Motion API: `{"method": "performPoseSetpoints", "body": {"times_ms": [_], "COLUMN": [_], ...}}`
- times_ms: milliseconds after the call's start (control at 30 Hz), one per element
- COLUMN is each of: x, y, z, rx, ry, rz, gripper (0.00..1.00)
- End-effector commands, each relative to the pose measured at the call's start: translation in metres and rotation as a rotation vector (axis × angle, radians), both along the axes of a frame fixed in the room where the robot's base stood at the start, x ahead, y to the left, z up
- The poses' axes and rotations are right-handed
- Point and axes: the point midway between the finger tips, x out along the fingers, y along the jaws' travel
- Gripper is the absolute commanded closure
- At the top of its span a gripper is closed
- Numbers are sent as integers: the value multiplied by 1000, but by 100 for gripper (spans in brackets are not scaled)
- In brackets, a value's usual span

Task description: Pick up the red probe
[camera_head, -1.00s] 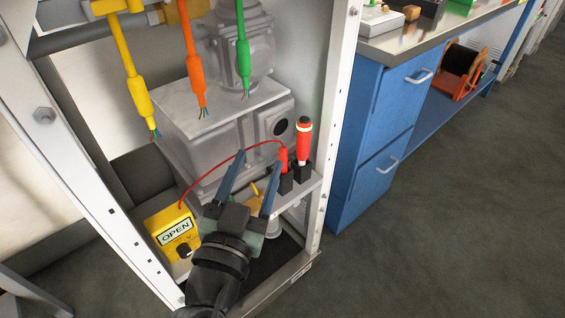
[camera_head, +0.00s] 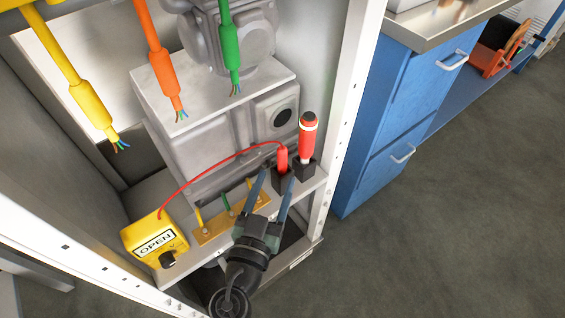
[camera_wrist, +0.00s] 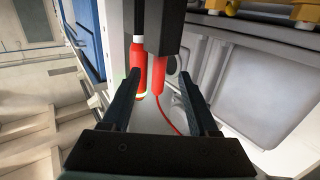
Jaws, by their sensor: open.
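The red probe (camera_head: 283,158) stands upright in a black holder (camera_head: 282,181) on the cabinet's lower shelf. A thin red wire (camera_head: 215,172) runs from it to a yellow box marked OPEN (camera_head: 155,244). My gripper (camera_head: 278,175) is open and empty, with its fingers reaching up to the holder. In the wrist view the red probe (camera_wrist: 158,76) appears between the two fingertips of my gripper (camera_wrist: 159,73); I cannot tell whether they touch it. A second, thicker red tool (camera_head: 307,137) with a white band stands in its own holder (camera_head: 304,169) just right of the probe.
A grey metal housing (camera_head: 195,150) stands behind the shelf. Yellow (camera_head: 90,105), orange (camera_head: 160,65) and green (camera_head: 230,48) cables hang above. The white cabinet post (camera_head: 345,125) is close on the right, with blue drawers (camera_head: 410,95) beyond.

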Motion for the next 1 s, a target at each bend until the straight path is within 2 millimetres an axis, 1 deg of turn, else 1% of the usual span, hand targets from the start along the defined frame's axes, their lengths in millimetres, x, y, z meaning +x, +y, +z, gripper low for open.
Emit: {"method": "performPoseSetpoints", "body": {"times_ms": [167,400,500,767,867,1000], "x": [12,45,53,55,55,55], "y": [-4,-14,-16,-17,-17,-17], "z": [1,0,-1,-2,-1,-1], "rx": [0,0,1,0,0,0], "ry": [-1,-2,-1,0,0,0], "rz": [-2,-2,-1,0,0,0], "gripper": [40,40,40,40,56,81]}}
